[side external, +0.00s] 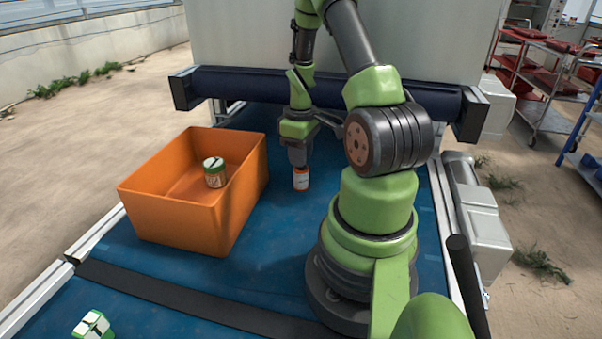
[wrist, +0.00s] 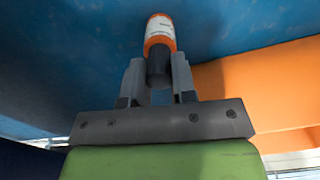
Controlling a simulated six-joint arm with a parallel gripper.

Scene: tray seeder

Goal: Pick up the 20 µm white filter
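A small cylinder, an orange-and-white filter (side external: 301,183), is under my gripper on the blue belt in the side view. I cannot tell if its base touches the belt. In the wrist view the filter (wrist: 160,30) has a white label, orange bands and a dark end. The label text is too small to read. My gripper (wrist: 158,68) has one finger on each side of that dark end, and no clear gap shows. It looks shut on it. In the side view my gripper (side external: 301,164) points down, and its fingertips are hard to make out.
An orange bin (side external: 180,222) stands left of my gripper, with a green-and-white canister (side external: 215,177) inside. Another green-and-white object (side external: 92,325) lies at the lower left of the belt (side external: 265,268). A dark strip crosses the belt. A dark roller bar (side external: 240,86) runs behind.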

